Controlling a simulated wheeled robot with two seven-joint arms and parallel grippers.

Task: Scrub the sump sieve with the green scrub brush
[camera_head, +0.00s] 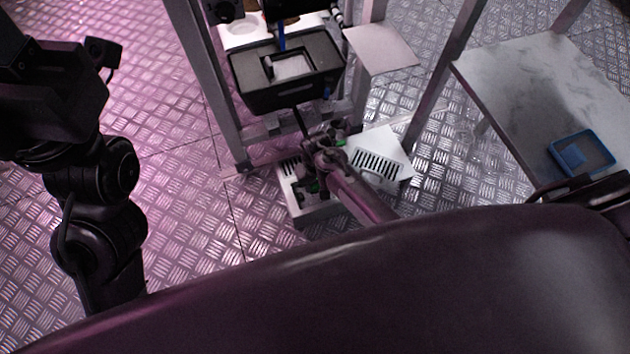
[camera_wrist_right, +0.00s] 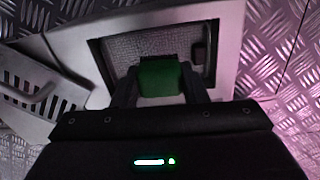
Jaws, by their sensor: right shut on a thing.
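The green scrub brush (camera_wrist_right: 160,78) is clamped between the two fingers of my right gripper (camera_wrist_right: 159,88) in the right wrist view. The sump sieve (camera_wrist_right: 130,48) is a grey mesh in a dark-rimmed rectangular opening of a pale box (camera_wrist_right: 222,20). The brush overlaps the near edge of the mesh in this view; its underside is hidden, so contact cannot be told. In the head view my right gripper (camera_head: 312,180) is low over the pale sump box (camera_head: 315,210), with a bit of green showing. My left arm shows at the left, but its fingers do not.
A slotted pale cover (camera_head: 380,160) lies beside the opening. Behind stands a metal rack with a black tray (camera_head: 290,97). A grey table (camera_head: 520,95) at the right holds a blue tray (camera_head: 608,155). The patterned metal floor at the left is clear.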

